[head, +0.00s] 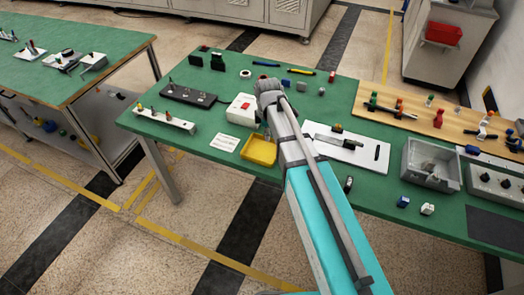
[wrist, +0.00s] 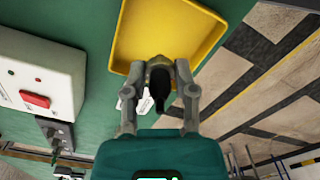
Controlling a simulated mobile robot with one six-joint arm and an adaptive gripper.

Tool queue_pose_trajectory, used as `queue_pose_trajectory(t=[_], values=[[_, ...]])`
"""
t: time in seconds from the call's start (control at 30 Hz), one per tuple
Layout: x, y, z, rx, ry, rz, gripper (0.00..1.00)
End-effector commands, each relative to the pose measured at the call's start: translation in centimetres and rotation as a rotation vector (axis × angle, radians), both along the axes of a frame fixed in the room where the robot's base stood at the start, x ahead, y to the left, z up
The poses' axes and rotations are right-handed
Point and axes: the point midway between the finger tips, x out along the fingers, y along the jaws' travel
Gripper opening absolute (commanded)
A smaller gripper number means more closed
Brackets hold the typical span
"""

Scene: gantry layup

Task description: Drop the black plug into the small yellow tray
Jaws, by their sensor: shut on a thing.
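My gripper (wrist: 160,68) is shut on the black plug (wrist: 160,90), which shows dark between the two fingers in the wrist view. The small yellow tray (wrist: 125,38) lies just beyond the fingertips in that view, and the fingertips overlap its near edge in the picture. In the head view the yellow tray (head: 258,158) sits near the front edge of the green table, partly covered by my arm. The height of the plug above the tray is hard to tell.
A white box with a red switch (head: 242,110) stands behind the tray, and a white label card (head: 225,142) lies to its left. A white plate (head: 374,158) with parts is to the right. A grey bin (head: 407,170) stands farther right. The table's front edge is close.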

Motion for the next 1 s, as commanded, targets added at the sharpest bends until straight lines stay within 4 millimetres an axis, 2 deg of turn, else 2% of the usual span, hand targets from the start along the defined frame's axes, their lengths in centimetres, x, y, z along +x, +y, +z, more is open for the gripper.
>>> queue_pose_trajectory(t=[0.57, 1.0], values=[[0.0, -0.1, -0.6, 0.000, 0.000, -0.001, 0.00], [0.0, -0.1, -3.7, 0.000, 0.000, -0.002, 0.00]])
